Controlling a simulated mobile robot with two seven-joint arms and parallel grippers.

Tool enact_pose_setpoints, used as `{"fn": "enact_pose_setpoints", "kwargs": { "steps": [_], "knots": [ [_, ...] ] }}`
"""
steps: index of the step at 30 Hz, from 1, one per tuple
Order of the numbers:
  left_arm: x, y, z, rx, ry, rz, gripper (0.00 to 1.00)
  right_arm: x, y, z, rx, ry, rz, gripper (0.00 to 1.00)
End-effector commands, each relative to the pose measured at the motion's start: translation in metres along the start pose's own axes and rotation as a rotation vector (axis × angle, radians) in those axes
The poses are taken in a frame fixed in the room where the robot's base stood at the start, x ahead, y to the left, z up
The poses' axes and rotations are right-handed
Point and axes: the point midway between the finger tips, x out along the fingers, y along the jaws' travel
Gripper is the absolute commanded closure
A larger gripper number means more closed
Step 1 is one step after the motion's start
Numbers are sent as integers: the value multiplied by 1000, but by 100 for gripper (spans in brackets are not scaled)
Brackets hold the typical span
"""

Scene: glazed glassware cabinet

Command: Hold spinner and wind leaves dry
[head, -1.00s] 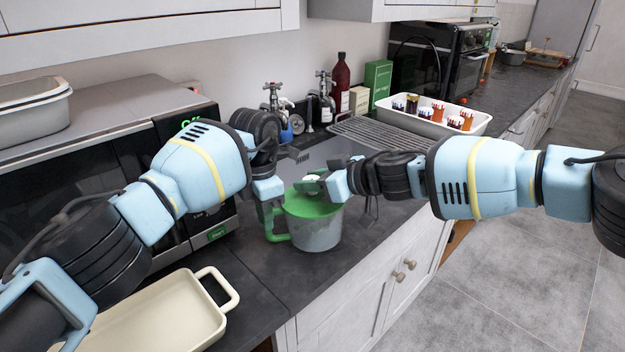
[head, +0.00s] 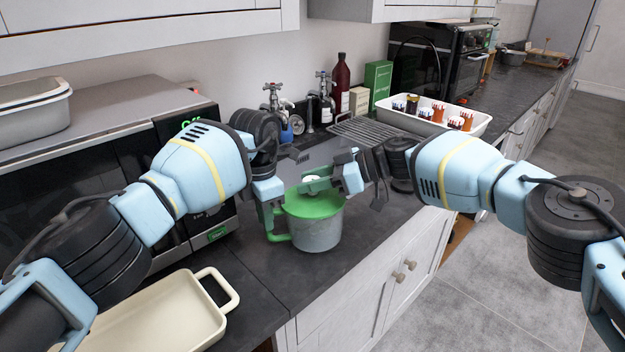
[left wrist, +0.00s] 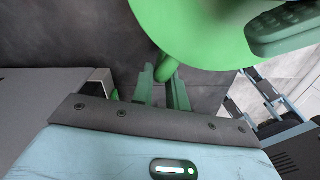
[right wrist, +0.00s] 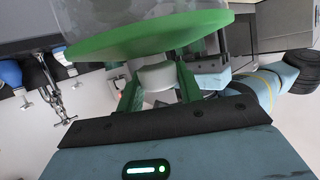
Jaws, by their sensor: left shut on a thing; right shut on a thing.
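The salad spinner has a clear bowl (head: 315,236) and a green lid (head: 318,207), and stands upright on the dark counter. My left gripper (head: 268,222) is shut on the spinner's green side handle (head: 277,238). The left wrist view shows the handle (left wrist: 167,68) between its fingers, beside the lid (left wrist: 205,30). My right gripper (head: 322,183) is above the lid, shut on the pale crank knob (right wrist: 156,76), which shows between green fingers in the right wrist view. No leaves can be made out in the bowl.
A cream tray (head: 222,321) lies at the front left, beside a microwave (head: 95,190). A white tray of jars (head: 400,119) stands back right. The counter front edge is close to the spinner.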

Motion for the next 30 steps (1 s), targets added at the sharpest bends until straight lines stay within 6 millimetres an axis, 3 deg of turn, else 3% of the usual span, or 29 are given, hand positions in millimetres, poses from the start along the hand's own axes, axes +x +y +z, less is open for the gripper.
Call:
{"fn": "enact_pose_setpoints", "kwargs": {
  "steps": [14,15,20,30],
  "knots": [
    [0,-1,2,1,-4,1,100,4,-5,-3,-2,5,-24,87],
    [0,-1,2,1,-4,1,100,4,-5,-3,-2,5,-25,63],
    [0,-1,1,1,-3,1,100,3,-4,-2,-2,3,-21,42],
    [-1,0,1,0,-2,1,100,-2,-1,0,-1,1,-14,42]
  ]
}}
